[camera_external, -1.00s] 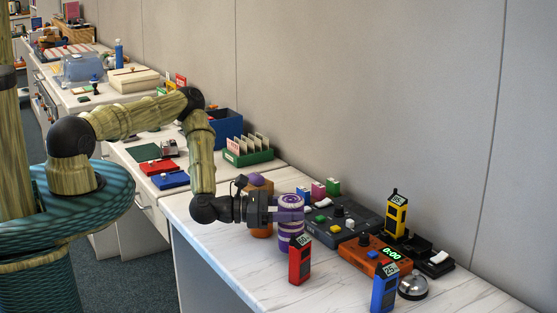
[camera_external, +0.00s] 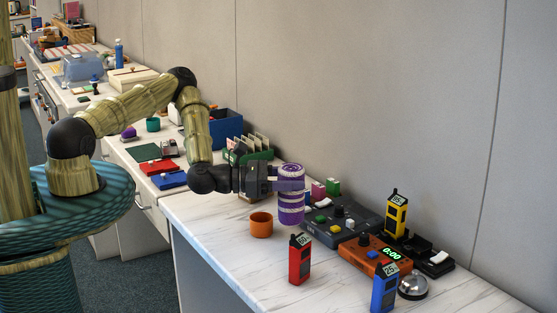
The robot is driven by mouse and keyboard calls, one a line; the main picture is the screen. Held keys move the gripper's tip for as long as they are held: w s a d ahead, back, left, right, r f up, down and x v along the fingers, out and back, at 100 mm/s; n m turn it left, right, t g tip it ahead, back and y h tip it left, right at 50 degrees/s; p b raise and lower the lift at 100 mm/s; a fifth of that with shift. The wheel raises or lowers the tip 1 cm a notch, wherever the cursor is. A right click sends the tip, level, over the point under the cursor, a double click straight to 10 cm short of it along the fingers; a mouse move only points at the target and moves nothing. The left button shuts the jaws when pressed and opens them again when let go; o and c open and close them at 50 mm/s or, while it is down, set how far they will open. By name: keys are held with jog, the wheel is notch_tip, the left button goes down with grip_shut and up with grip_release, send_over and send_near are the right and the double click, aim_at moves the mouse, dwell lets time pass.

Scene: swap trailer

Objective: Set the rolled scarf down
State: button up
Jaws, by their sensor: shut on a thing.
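The rolled scarf (camera_external: 291,208) is a purple and white striped cylinder, held upright in the external view. My gripper (camera_external: 288,179) is shut on its upper part, reaching in from the left. The scarf is beside the dark grey control box (camera_external: 322,230) and overlaps its left end in the picture. Its lower end appears to be above the white marbled table (camera_external: 235,272), but the gap is hard to judge. The far finger is hidden.
An orange cup (camera_external: 261,229) stands left of the scarf. A red handset (camera_external: 299,262), a blue handset (camera_external: 384,291), a yellow handset (camera_external: 396,217), an orange timer (camera_external: 369,257) and a bell (camera_external: 413,288) stand to the right. The front left tabletop is clear.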

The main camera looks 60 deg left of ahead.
jog(key=s+a+n+y+p, duration=0.1)
jog(key=s+a, duration=0.3)
jog(key=a, duration=0.9)
jog(key=s+a+t+y+p, duration=0.1)
jog(key=s+a, duration=0.3)
jog(key=a, duration=0.9)
jog(key=shift+r+n+y+p, duration=0.15)
jog(key=shift+n+y+p, duration=0.15)
jog(key=shift+n+p, duration=0.15)
notch_tip(320, 180, down, 6)
jog(key=shift+r+b, duration=0.1)
jog(key=shift+b, duration=0.9)
jog(key=shift+f, duration=2.1)
